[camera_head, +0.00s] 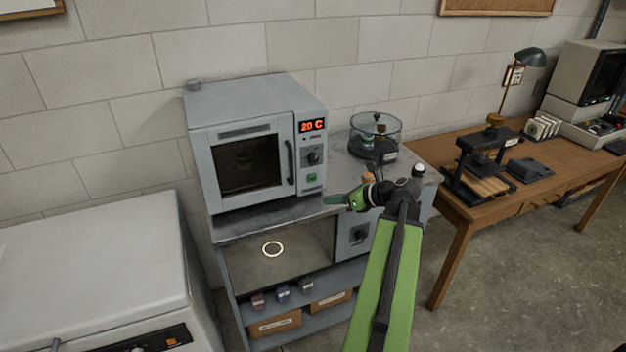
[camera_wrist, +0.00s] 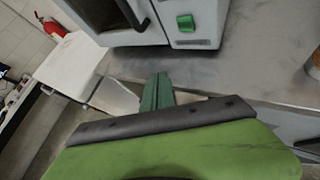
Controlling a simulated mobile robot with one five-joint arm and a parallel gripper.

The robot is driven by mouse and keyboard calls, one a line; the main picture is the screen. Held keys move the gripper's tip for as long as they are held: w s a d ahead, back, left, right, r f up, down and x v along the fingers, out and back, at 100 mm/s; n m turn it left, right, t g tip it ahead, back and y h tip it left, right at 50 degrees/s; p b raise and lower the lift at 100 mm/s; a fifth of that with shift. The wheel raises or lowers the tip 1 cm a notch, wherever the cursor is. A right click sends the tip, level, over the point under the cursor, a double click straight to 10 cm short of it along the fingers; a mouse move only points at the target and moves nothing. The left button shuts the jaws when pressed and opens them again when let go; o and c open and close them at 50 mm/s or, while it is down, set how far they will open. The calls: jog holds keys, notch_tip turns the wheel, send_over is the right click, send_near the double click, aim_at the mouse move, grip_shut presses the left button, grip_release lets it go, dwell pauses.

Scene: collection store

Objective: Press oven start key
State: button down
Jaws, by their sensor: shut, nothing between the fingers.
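The grey oven (camera_head: 255,140) stands on the bench, with a dark window in its door and a red display reading 20 C. Its green start key (camera_head: 311,178) is low on the right-hand panel, under a dark knob. In the wrist view the green key (camera_wrist: 185,22) shows near the top, right of centre. My gripper (camera_head: 330,200) is shut and empty. It is in front of the oven, lower than the key and a little to its right, apart from it. In the wrist view its green fingers (camera_wrist: 157,92) lie together, pointing toward the oven's lower edge.
The oven's grey bench top (camera_head: 270,220) runs under my gripper. A round glass vessel (camera_head: 375,135) stands right of the oven. A wooden table (camera_head: 465,205) with a press is further right. A white cabinet (camera_head: 95,260) stands at left. Bare floor lies at lower right.

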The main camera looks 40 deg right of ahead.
jog(key=shift+w, duration=0.15)
send_near(309, 183)
jog(key=w+a+f, duration=0.2)
jog(key=w, duration=0.1)
jog(key=shift+f, duration=0.3)
jog(key=shift+w, duration=0.3)
dwell(1.5)
jog(key=shift+w+d, duration=0.2)
jog(key=shift+w, duration=0.2)
jog(key=shift+w+d, duration=0.2)
jog(key=shift+w, duration=0.25)
dwell(0.6)
jog(key=shift+s, duration=0.1)
jog(key=shift+s+a, duration=0.35)
jog(key=shift+s, duration=0.4)
jog(key=shift+s, duration=0.1)
